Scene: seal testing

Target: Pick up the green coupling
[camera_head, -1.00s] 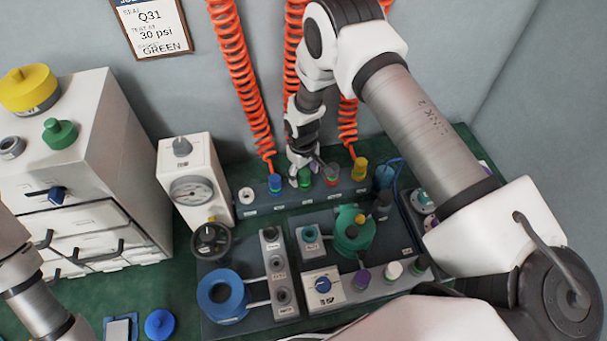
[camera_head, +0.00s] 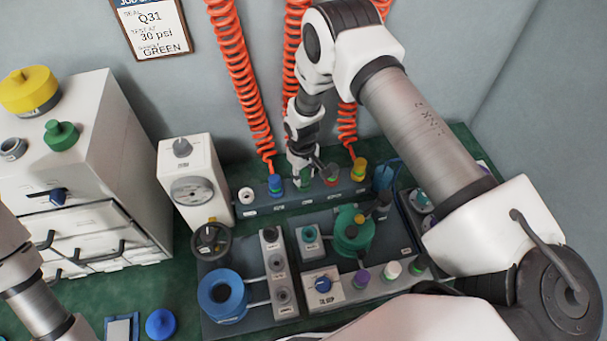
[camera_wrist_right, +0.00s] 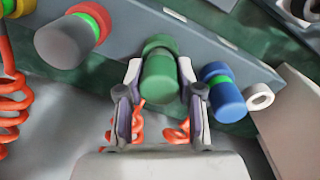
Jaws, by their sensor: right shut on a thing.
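Orange coiled hoses (camera_head: 240,80) hang close behind the gripper. A yellow coupling (camera_head: 358,168) stands farther right on the rail. A gauge box (camera_head: 186,160) stands left of it. Front panels carry a blue ring (camera_head: 222,296) and a green valve (camera_head: 352,240).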

